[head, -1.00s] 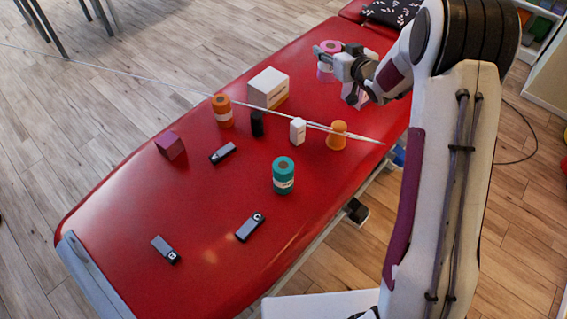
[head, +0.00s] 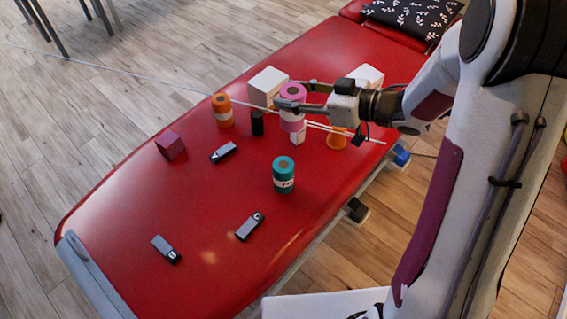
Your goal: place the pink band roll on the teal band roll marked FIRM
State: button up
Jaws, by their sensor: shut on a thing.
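The pink band roll (head: 292,107) is upright between the fingers of my gripper (head: 291,97), which is shut on it. It appears held above the red couch, above and behind the teal roll in the picture. The label's lettering is too small to read. The top of the teal roll is bare. The pink roll and my gripper partly hide a small white bottle and a white box behind them.
On the red couch (head: 215,210) stand an orange roll (head: 222,110), a dark cylinder (head: 257,123), a white box (head: 267,84), a purple cube (head: 170,145) and an orange cone-like thing (head: 336,139). White cords cross behind the teal roll. The couch's front is mostly clear.

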jog(key=shift+n+g+y, duration=0.5)
jog(key=shift+n+g, duration=0.3)
jog(key=s, duration=0.1)
jog(key=s+a, duration=0.1)
jog(key=s, duration=0.1)
jog(key=s+a, duration=0.1)
jog(key=shift+s+a+f, duration=0.2)
jog(key=shift+s+f, duration=0.05)
jog(key=shift+s, duration=0.05)
jog(key=shift+f, duration=2.9)
jog(key=shift+f, duration=0.1)
jog(key=shift+f, duration=2)
jog(key=shift+f, duration=0.15)
jog(key=o, duration=1.4)
jog(key=shift+c, duration=0.2)
